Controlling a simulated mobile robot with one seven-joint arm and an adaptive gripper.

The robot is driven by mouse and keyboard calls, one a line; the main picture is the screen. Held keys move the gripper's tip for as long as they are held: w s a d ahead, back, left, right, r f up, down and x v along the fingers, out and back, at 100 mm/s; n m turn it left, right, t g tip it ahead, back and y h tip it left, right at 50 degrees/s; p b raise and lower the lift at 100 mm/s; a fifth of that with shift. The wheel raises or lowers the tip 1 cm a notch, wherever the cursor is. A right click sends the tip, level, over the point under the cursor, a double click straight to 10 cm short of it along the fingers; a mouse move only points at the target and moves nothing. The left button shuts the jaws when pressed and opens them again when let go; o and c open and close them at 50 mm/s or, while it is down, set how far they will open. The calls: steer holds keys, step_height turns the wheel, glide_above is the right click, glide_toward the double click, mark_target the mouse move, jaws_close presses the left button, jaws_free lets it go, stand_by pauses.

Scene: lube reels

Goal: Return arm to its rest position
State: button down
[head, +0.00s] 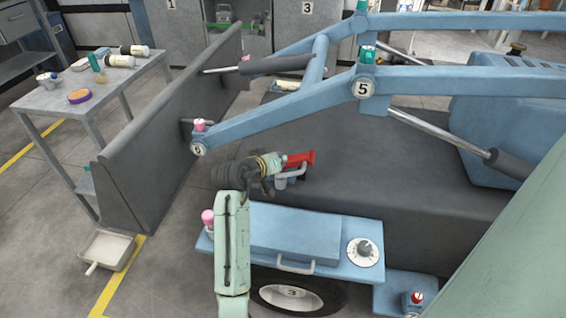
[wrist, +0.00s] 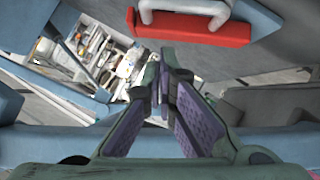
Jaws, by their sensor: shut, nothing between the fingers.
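My gripper (wrist: 167,56) shows in the wrist view with its purple-padded fingers brought together at the tips and nothing between them. In the head view my pale green arm rises from the bottom centre, and its dark wrist end is above the blue machine's side cabinet (head: 295,232). A red block with a grey handle (head: 301,158) is just right of the wrist end. It also shows at the top of the wrist view (wrist: 193,28), beyond the fingertips and apart from them. The fingers are hard to make out in the head view.
Blue loader arms (head: 270,118) cross above and behind my arm. A dark bucket (head: 150,150) stands left of it. A grey table (head: 105,93) holds bottles and a purple-rimmed round container at the far left. A tray (head: 106,252) lies on the open floor at lower left.

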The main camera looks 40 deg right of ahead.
steer(key=b+v, duration=0.1)
steer(key=v, duration=0.7)
steer(key=shift+s, duration=0.25)
